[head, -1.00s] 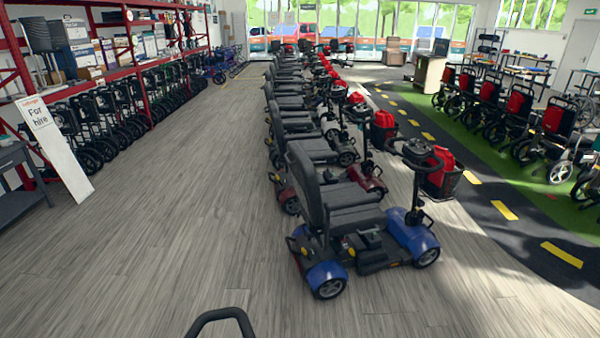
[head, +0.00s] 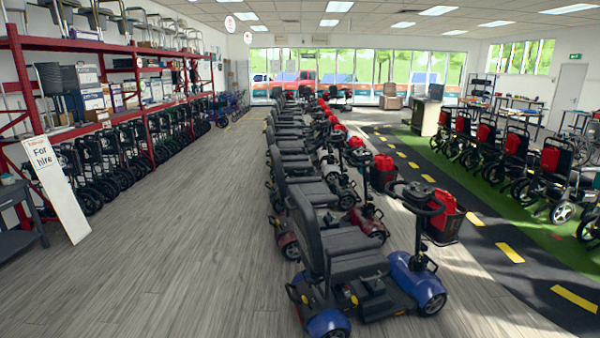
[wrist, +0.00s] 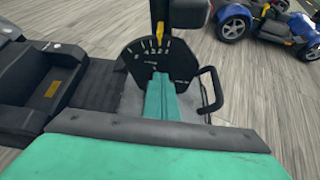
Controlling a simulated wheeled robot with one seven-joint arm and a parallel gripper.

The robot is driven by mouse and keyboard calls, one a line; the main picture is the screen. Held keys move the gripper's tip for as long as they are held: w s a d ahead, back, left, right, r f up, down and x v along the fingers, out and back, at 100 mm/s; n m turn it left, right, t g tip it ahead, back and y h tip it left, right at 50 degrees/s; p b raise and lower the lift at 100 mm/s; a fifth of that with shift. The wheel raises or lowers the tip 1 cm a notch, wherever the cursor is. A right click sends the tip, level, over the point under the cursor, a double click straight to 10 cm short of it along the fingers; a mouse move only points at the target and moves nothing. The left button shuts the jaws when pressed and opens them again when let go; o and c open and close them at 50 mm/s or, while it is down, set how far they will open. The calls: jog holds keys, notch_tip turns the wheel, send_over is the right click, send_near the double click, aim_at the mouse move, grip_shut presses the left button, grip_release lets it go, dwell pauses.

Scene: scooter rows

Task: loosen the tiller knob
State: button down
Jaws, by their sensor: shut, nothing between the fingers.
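The nearest scooter (head: 352,258), with a black seat and blue body panels, stands at the front of the row in the head view. Its tiller (head: 420,225) rises at the right to a black handlebar head (head: 419,196). I cannot make out a tiller knob. A blue scooter (wrist: 240,18) also shows, cut off, at the top right of the wrist view. My gripper (wrist: 161,78) shows there as teal fingers pressed together, shut and empty, in front of a black dial plate with white marks. My gripper is apart from that blue scooter and does not show in the head view.
More scooters (head: 300,160) stand in a row behind the nearest one. Red racking (head: 105,80) with folded wheelchairs lines the left. A "For hire" board (head: 52,190) leans there. Wheelchairs (head: 512,160) line the green strip at right. Wooden floor (head: 180,240) is clear at left of the row.

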jog(key=shift+s+a, duration=0.15)
jog(key=shift+a, duration=0.1)
dwell(0.3)
jog(key=shift+r, duration=0.1)
jog(key=s+d, duration=0.2)
jog(key=s, duration=0.3)
jog(key=shift+s+r, duration=0.25)
jog(key=shift+s, duration=0.05)
dwell(0.4)
jog(key=w, duration=0.6)
jog(key=shift+a+f, duration=0.15)
jog(key=shift+a, duration=0.1)
dwell(0.5)
jog(key=shift+w+f, duration=0.1)
jog(key=shift+f, duration=0.1)
dwell(0.5)
jog(key=shift+a, duration=0.5)
dwell(0.6)
